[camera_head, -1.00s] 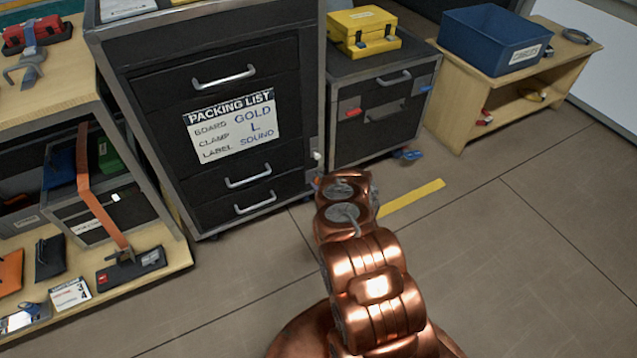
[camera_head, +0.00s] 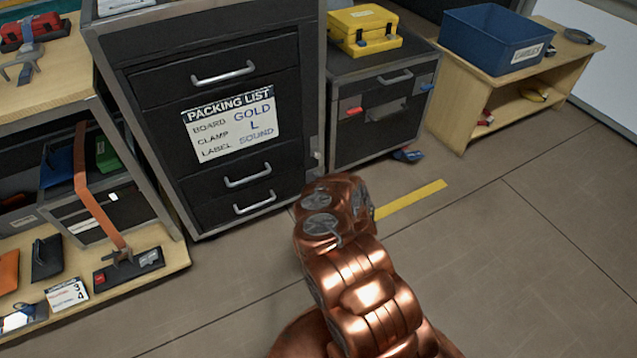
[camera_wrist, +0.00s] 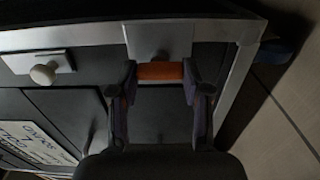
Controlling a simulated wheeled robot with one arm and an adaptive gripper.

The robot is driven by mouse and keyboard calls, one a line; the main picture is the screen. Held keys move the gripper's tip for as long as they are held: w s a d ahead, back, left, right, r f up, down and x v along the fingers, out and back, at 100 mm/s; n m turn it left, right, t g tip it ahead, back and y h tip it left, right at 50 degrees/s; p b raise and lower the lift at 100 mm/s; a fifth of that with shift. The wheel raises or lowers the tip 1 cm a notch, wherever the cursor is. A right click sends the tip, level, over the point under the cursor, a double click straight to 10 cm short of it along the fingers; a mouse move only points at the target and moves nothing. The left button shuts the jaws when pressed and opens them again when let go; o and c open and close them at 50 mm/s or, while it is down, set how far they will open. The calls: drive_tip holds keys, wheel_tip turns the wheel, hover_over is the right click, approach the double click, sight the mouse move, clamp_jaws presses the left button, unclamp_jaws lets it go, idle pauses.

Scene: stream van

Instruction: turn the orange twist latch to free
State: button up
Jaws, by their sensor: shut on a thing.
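The orange twist latch (camera_wrist: 160,72) shows in the wrist view as a short orange bar in front of a grey metal plate (camera_wrist: 158,38) on the dark cabinet. My gripper (camera_wrist: 161,76) is shut on it, one dark purple finger at each end of the bar. In the head view my copper arm hides the latch and the gripper.
A pale round knob (camera_wrist: 43,74) on its own plate sits left of the latch. The drawer cabinet (camera_head: 150,110) bears a packing list (camera_head: 232,124). A yellow case (camera_head: 364,30) stands on a low dark cabinet. Open floor (camera_head: 520,230) lies at the right.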

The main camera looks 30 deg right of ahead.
drive_tip(key=o, duration=1.2)
drive_tip(key=shift+c, duration=0.2)
drive_tip(key=s+a, duration=0.1)
drive_tip(key=s, duration=1.1)
